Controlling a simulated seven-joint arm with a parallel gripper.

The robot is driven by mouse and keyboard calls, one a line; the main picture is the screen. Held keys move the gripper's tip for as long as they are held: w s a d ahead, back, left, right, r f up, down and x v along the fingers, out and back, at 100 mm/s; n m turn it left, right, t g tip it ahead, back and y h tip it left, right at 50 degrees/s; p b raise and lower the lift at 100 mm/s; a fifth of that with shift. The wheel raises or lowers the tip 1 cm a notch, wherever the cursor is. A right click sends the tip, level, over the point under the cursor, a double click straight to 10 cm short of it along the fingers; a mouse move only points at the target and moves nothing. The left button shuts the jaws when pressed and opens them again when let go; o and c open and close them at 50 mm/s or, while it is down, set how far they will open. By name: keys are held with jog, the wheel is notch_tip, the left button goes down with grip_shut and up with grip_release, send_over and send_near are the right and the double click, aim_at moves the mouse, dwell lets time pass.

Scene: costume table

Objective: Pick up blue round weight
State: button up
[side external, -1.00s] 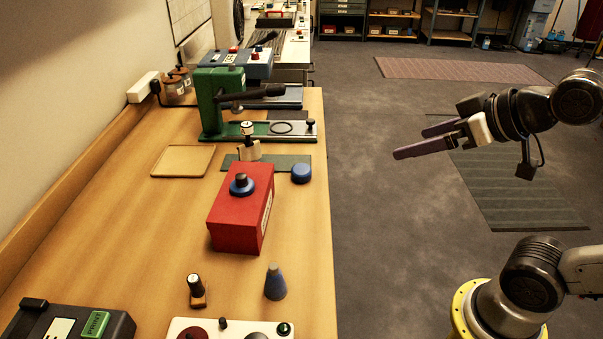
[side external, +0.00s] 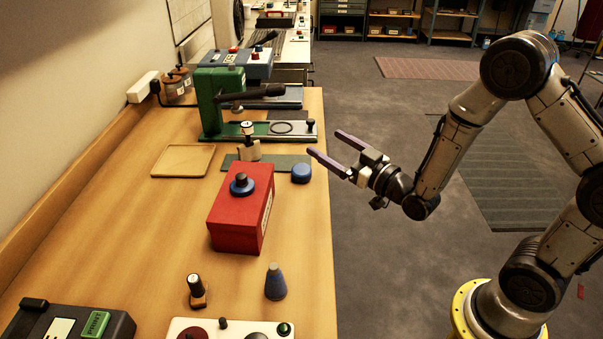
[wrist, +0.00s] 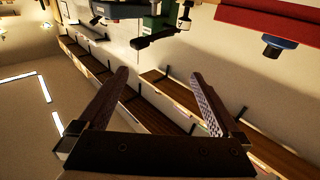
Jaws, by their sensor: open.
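A small blue round weight (side external: 301,173) lies on the table by the right edge, beside a dark green mat. A second blue round piece (side external: 241,187) with a dark knob sits on top of a red box (side external: 236,222). The red box (wrist: 275,18) and a blue round piece with a dark end (wrist: 280,42) also show at the upper right of the wrist view. My gripper (side external: 331,144) is open and empty, just right of the table edge; its fingers point left, up and right of the small blue weight in the picture. The wrist view shows both fingers (wrist: 158,76) spread apart.
A green press (side external: 210,105) stands behind the mat (side external: 285,160), with a small dark-topped stamp (side external: 248,145) near it. A tan tray (side external: 183,160) lies left. The table's left middle is clear.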

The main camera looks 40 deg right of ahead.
aim_at(309, 175)
jog(key=s+f+g, duration=0.3)
jog(key=f, duration=0.8)
jog(key=w, duration=0.4)
jog(key=w+f, duration=0.1)
jog(key=w, duration=0.4)
jog(key=w+d+f, duration=0.1)
jog(key=w, duration=0.3)
jog(key=shift+w+f, duration=0.2)
jog(key=shift+w, duration=0.05)
jog(key=shift+r, duration=0.1)
grip_shut()
